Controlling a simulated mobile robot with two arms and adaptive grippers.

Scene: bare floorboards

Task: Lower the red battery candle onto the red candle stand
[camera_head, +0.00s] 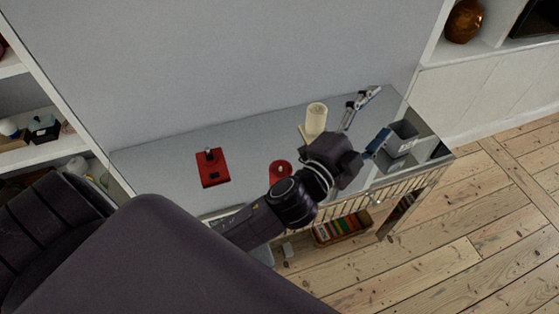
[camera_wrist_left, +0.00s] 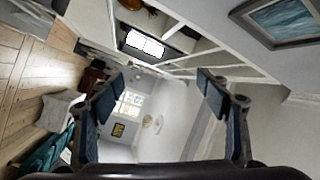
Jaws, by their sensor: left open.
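My left gripper (camera_head: 381,112) is open and empty above the right part of the table, to the right of both red things. In the left wrist view its fingers (camera_wrist_left: 158,85) are wide apart, with only the distant room between them. My right gripper is not in view.
A cream cylindrical candle (camera_head: 316,116) stands near the back of the grey table (camera_head: 160,160), left of my left gripper. A grey open box (camera_head: 403,138) is at the right end. The table's back left is clear. A basket of colourful items (camera_head: 341,229) is below.

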